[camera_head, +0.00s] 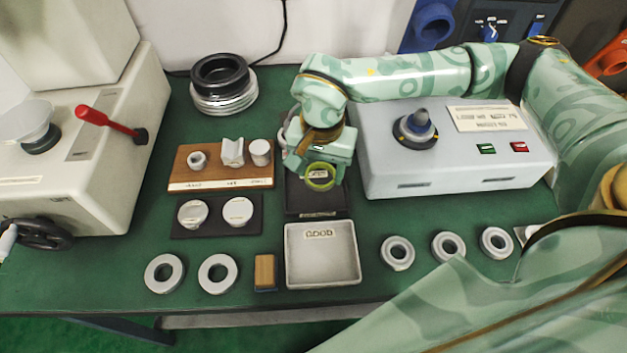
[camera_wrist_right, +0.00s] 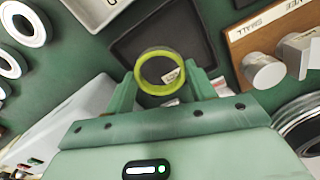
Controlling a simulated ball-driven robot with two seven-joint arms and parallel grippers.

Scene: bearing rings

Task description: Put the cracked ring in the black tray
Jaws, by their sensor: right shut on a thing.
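A yellow-green ring (camera_head: 320,188) is between the fingers of my right gripper (camera_head: 320,178), which is shut on it. The same ring (camera_wrist_right: 160,91) shows in the right wrist view, held at the fingertips of the gripper (camera_wrist_right: 160,78). I cannot make out a crack on it. The black tray (camera_head: 318,208) lies below the gripper in the head view, partly hidden by the gripper. In the wrist view the black tray (camera_wrist_right: 160,32) lies beyond the ring, with a bare floor visible. The ring appears raised above the tray. My left gripper is not in view.
A grey tray marked GOOD (camera_head: 322,262) sits in front of the black tray. A wooden board (camera_head: 205,177) with small parts is to the left, a grey machine (camera_head: 455,165) to the right. Several loose grey rings lie along the table's front.

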